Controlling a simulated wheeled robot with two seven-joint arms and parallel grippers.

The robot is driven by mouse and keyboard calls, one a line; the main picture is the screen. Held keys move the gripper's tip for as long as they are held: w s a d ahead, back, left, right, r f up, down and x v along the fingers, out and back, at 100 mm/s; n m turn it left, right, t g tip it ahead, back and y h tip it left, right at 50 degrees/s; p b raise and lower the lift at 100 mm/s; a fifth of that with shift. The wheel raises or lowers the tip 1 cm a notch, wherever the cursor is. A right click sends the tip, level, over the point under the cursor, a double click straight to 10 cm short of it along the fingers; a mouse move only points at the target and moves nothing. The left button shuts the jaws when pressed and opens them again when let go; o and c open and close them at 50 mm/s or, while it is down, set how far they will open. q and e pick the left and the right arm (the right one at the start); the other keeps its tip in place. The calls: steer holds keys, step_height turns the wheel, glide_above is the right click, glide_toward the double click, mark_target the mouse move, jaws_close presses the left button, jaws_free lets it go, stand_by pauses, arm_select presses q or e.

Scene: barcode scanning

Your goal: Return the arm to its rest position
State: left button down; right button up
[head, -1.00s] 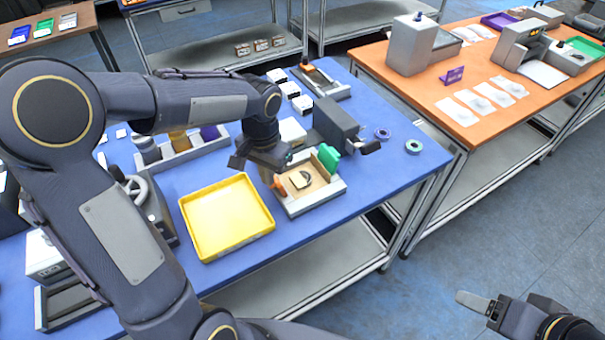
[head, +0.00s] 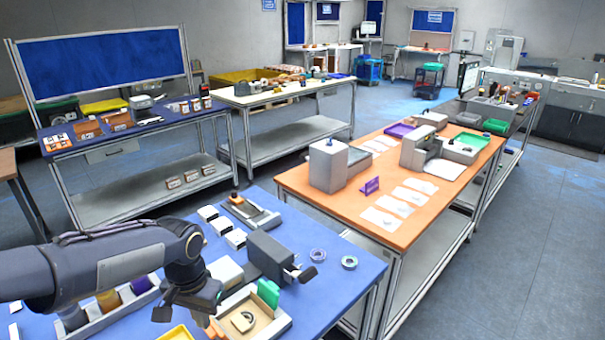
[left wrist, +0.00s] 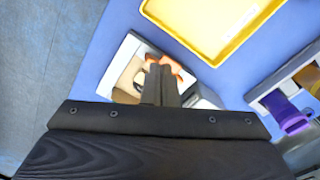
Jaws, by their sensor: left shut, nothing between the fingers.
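My left arm (head: 95,270) reaches in from the left over the blue table (head: 345,262). My left gripper (head: 192,312) points down in the head view, just left of a small grey-walled tray (head: 284,322) holding a tan piece and a green piece. Its lower end is near the bottom edge of the picture. In the left wrist view its fingers (left wrist: 159,84) are together with nothing between them. They overlap the small tray (left wrist: 128,66) in that picture; the height above it is hard to judge. My right gripper is out of view.
A dark grey device (head: 268,257) and tape rings (head: 349,262) are right of the gripper. White boxes (head: 235,238) stand behind. A yellow tray (left wrist: 205,30) is nearby. An orange table (head: 330,205) stands further right, with floor beyond.

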arm_select(q)
steer(key=s+d+r+n+t+h+b, duration=0.1)
steer(key=s+t, duration=0.4)
steer(key=s, duration=1.2)
steer(key=d+r+n+h, duration=0.1)
steer(key=d+n+h, duration=0.1)
steer(key=shift+s+r+n+h+b, duration=0.3)
steer(key=shift+r+n+b, duration=0.05)
steer(key=shift+r+n, duration=0.05)
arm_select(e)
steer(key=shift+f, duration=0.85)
arm_select(q)
steer(key=shift+d, duration=0.1)
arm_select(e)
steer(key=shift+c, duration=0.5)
